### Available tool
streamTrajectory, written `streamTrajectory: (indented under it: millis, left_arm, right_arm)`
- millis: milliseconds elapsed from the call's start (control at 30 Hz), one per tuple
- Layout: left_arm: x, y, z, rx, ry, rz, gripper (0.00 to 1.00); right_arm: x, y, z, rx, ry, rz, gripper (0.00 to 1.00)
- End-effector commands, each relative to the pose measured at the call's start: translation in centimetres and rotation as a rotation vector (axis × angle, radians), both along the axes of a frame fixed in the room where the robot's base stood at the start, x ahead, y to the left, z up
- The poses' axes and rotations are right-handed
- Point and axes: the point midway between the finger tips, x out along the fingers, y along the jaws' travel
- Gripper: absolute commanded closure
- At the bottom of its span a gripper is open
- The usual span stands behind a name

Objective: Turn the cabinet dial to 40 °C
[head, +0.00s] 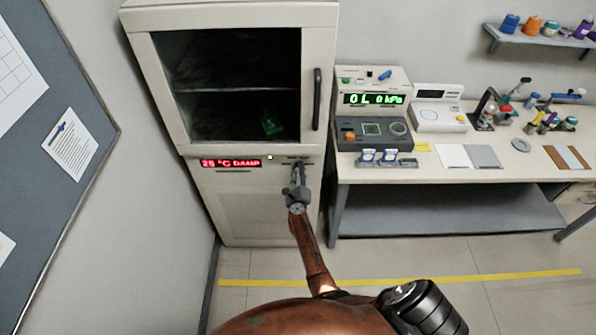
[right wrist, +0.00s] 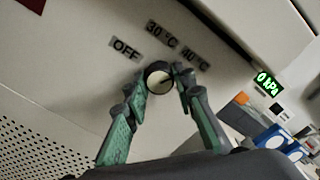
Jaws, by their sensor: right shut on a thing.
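The cabinet (head: 262,205) stands at the left of the bench, with a dark window door above and a red display (head: 230,163) that seems to read 28 °C DAMP. The dial (right wrist: 159,78) is a round, light-faced knob with a dark rim, below the labels OFF, 30 °C and 40 °C (right wrist: 196,55). Its dark mark slants up to the right, roughly toward 40 °C; the exact setting is hard to tell. My right gripper (head: 297,168) is at the cabinet front, its green fingers shut on the dial from both sides in the right wrist view (right wrist: 161,84). My left gripper is out of view.
A bench (head: 400,174) with instruments, including a green 0 kPa display (head: 374,99), stands right of the cabinet. A black door handle (head: 317,99) is above my gripper. A notice board (head: 60,90) is on the left wall. The floor in front of the bench is clear.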

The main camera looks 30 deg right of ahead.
Motion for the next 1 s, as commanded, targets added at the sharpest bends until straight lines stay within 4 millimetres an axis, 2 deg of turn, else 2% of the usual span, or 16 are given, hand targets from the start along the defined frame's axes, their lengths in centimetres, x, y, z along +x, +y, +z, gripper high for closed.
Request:
streamTrajectory:
  millis: [267, 300, 533, 833, 1000]
  left_arm:
    - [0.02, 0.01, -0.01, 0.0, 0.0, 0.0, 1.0]
    - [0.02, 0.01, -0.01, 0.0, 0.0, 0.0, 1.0]
    - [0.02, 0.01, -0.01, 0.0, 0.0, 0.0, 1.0]
    - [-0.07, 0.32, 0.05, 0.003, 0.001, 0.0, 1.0]
    - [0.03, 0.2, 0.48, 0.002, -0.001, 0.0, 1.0]
  right_arm:
    - [-0.12, -0.03, -0.24, 0.002, 0.003, -0.001, 1.0]
    - [-0.12, -0.03, -0.24, 0.002, 0.003, -0.002, 0.75]
    - [-0.06, -0.03, -0.12, 0.0, 0.002, -0.001, 0.59]
    - [-0.02, -0.02, -0.03, -0.005, 0.004, -0.001, 0.58]
    - [-0.02, -0.03, 0.11, -0.086, 0.054, 0.001, 0.58]
